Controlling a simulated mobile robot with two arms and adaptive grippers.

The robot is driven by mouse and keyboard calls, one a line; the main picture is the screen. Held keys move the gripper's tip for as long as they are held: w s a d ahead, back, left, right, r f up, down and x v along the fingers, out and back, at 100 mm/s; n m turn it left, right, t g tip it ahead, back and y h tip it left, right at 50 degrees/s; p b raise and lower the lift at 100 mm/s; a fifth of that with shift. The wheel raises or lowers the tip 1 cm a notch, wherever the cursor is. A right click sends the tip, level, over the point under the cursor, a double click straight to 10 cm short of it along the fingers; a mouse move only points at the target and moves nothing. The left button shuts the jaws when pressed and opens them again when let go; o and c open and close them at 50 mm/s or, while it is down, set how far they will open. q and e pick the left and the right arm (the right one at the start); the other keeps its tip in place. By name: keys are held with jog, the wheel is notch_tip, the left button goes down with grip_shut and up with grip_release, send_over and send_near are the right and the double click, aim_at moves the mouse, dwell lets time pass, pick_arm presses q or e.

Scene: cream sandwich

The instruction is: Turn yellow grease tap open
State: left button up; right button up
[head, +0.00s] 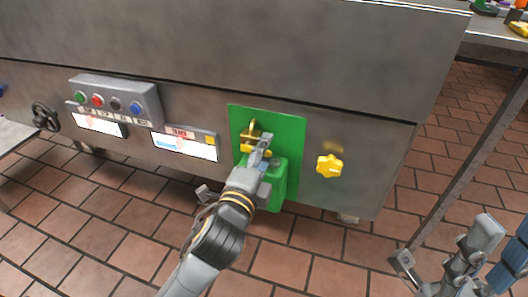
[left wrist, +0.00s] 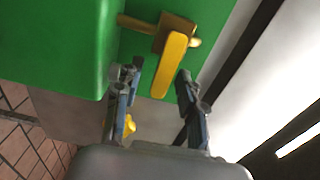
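The yellow grease tap (head: 250,136) sits on a green panel (head: 290,128) on the front of a grey metal machine. In the left wrist view, its yellow lever (left wrist: 170,66) hangs from a darker yellow body with a pipe across it. My left gripper (head: 262,150) is at the tap and hides part of it in the head view. In the left wrist view, my left gripper (left wrist: 157,88) is open, with the lever's free end between its fingertips and gaps on both sides. My right gripper (head: 442,245) is at the lower right, away from the machine, with its fingers apart and empty.
A green box (head: 279,185) juts out below the tap. A yellow star-shaped knob (head: 329,166) is to the right. A button box (head: 115,97), two small screens and a black handwheel (head: 45,117) are to the left. A table leg (head: 465,170) stands at right over the tiled floor.

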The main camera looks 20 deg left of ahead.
pick_arm(q)
grip_shut()
